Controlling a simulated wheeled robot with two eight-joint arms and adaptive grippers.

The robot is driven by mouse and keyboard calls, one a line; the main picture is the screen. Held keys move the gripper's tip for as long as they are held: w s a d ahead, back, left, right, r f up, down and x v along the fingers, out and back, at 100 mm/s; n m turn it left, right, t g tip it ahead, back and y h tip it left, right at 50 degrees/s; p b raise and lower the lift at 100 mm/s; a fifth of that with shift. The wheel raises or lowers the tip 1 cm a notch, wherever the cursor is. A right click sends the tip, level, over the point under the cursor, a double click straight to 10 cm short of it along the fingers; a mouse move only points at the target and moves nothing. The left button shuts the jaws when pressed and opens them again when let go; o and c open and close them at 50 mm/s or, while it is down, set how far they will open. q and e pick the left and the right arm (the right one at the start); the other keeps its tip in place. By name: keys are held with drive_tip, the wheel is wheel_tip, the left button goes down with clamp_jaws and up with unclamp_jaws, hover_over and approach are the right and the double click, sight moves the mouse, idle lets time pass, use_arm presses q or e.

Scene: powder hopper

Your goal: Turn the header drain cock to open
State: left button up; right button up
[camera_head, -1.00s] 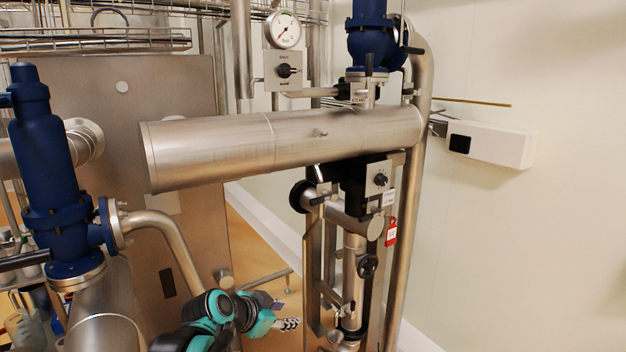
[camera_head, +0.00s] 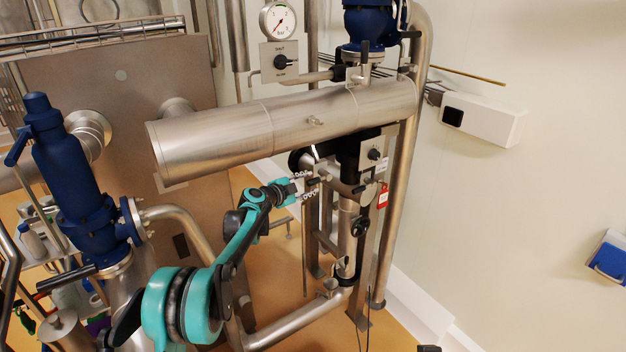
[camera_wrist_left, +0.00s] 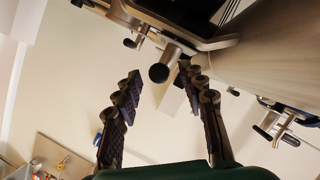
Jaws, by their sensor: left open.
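The header is a thick steel cylinder (camera_head: 215,140) lying across the middle of the head view. Below its right part is a cluster of pipework with a small dark lever handle (camera_head: 315,181); I cannot tell for sure that this is the drain cock. My left gripper (camera_head: 306,185) is open just left of that handle, under the header. In the left wrist view, a short steel stub with a round black end (camera_wrist_left: 160,72) shows between the tips of the open fingers (camera_wrist_left: 160,76). The gripper grips nothing. My right gripper is not in view.
A black selector knob (camera_head: 374,154) sits close by. A blue valve (camera_head: 85,200) stands at left. A pressure gauge (camera_head: 278,20) is above. The floor between holds a low pipe (camera_head: 300,322).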

use_arm(q)
drive_tip(key=shift+x, duration=1.5)
clamp_jaws()
